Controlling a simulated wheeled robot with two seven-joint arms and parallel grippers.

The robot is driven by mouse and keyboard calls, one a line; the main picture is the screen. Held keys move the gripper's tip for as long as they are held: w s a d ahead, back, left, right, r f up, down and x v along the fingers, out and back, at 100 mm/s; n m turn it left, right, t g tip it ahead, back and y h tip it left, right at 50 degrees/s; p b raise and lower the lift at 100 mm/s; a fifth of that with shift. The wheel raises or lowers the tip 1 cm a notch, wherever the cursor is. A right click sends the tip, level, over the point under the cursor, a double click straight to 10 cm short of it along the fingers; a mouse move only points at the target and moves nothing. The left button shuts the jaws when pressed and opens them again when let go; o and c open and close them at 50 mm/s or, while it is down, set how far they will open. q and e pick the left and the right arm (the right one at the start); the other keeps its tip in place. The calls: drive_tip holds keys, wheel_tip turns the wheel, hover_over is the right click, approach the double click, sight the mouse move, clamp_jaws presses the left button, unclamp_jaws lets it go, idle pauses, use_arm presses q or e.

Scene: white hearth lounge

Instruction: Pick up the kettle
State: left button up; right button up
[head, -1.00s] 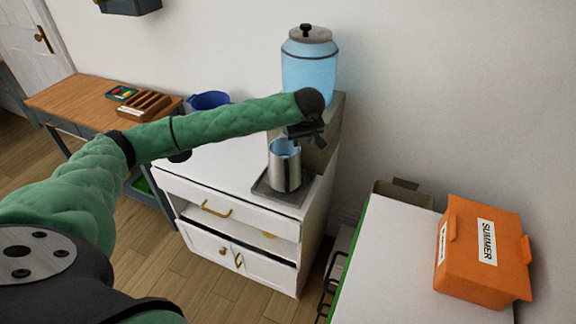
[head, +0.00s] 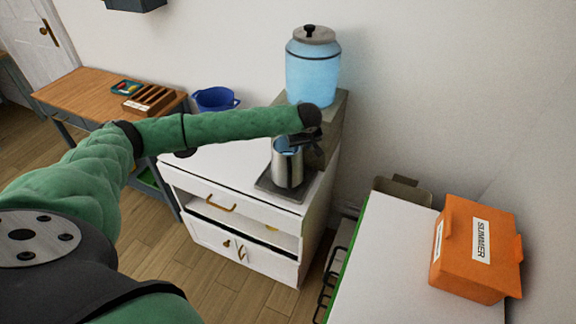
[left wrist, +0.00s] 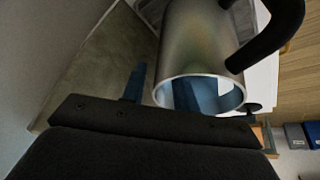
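The kettle (head: 288,168), a steel cylinder with an open top and bluish inside, stands upright on a dark square tray (head: 266,184) on the white cabinet. My left gripper (head: 303,141) is at its rim, from above. In the left wrist view the kettle (left wrist: 198,40) fills the upper middle, with a black handle to the right. The left gripper (left wrist: 160,88) has its fingers apart, one outside the kettle's wall and one seemingly inside the opening, with gaps beside the wall. The fingertips are partly hidden. My right gripper is out of view.
A blue water dispenser (head: 312,72) stands on a grey block (head: 330,125) close behind the kettle. A blue bowl (head: 214,99) is at the cabinet's back left. An orange box (head: 475,248) sits on a white table at right. A wooden desk (head: 85,90) is at left.

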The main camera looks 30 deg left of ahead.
use_arm(q)
clamp_jaws()
drive_tip(key=shift+s, duration=0.1)
idle(1.2)
drive_tip(key=shift+r, duration=0.1)
